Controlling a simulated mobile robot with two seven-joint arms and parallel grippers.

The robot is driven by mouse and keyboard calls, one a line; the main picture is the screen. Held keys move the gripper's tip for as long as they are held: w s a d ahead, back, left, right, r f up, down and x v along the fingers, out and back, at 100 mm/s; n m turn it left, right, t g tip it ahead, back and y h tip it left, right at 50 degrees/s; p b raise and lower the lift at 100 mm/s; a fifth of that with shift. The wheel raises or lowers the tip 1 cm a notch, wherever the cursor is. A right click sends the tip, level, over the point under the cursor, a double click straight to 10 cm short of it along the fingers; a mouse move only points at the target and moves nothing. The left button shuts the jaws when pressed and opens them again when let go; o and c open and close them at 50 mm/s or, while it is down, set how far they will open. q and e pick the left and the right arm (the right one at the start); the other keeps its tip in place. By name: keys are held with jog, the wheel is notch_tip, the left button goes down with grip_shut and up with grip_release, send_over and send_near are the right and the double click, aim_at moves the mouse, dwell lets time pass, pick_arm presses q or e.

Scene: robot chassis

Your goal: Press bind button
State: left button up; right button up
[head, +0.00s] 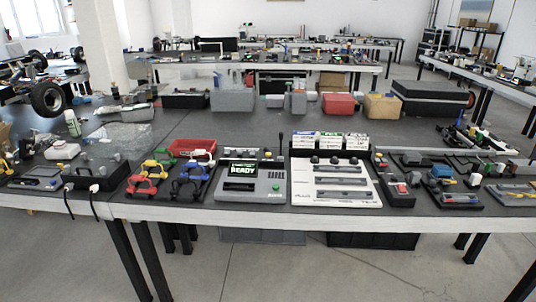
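A grey device (240,196) with a lit screen reading READY (242,169) stands near the front edge of the table, left of the picture's middle. A dark slot sits below its screen. A small green round button (276,188) is on the right part of its face, with small lettering below that is too small to read. I cannot tell for sure which control is the bind button. Neither of my grippers is in view, and nothing touches the device.
A white panel machine (335,192) stands right of the device. Coloured clamp-like handles (145,185) and a red tray (192,147) are to the left. Tool trays (440,190) fill the right side. The dark tabletop (205,127) behind the device is partly clear.

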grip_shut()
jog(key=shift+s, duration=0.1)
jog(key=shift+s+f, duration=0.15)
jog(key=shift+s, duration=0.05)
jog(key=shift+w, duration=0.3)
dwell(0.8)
